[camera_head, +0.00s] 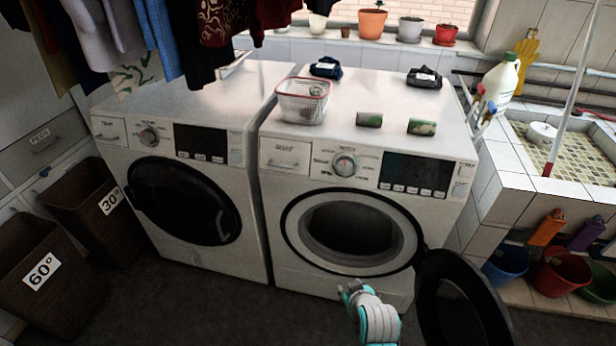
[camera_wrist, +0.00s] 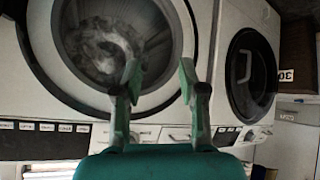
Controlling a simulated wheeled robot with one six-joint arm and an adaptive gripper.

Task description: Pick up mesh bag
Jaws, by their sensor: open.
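A white mesh container with a red rim (camera_head: 302,100), which appears to be the mesh bag, stands on top of the washers near the front, close to the gap between the two machines. Something greyish shows inside it. My gripper (camera_head: 349,291) is low in front of the right washer, below its open door hole and well below the mesh bag. In the wrist view my gripper (camera_wrist: 160,77) has its two fingers apart with nothing between them. The wrist view is upside down and does not show the mesh bag.
The right washer's open door (camera_head: 462,305) sticks out right of my gripper. Its drum (camera_wrist: 102,45) shows blurred pale shapes. Two green rolls (camera_head: 369,119) and dark folded cloths (camera_head: 326,67) lie on top. Clothes (camera_head: 215,30) hang upper left. Baskets (camera_head: 45,265) stand left.

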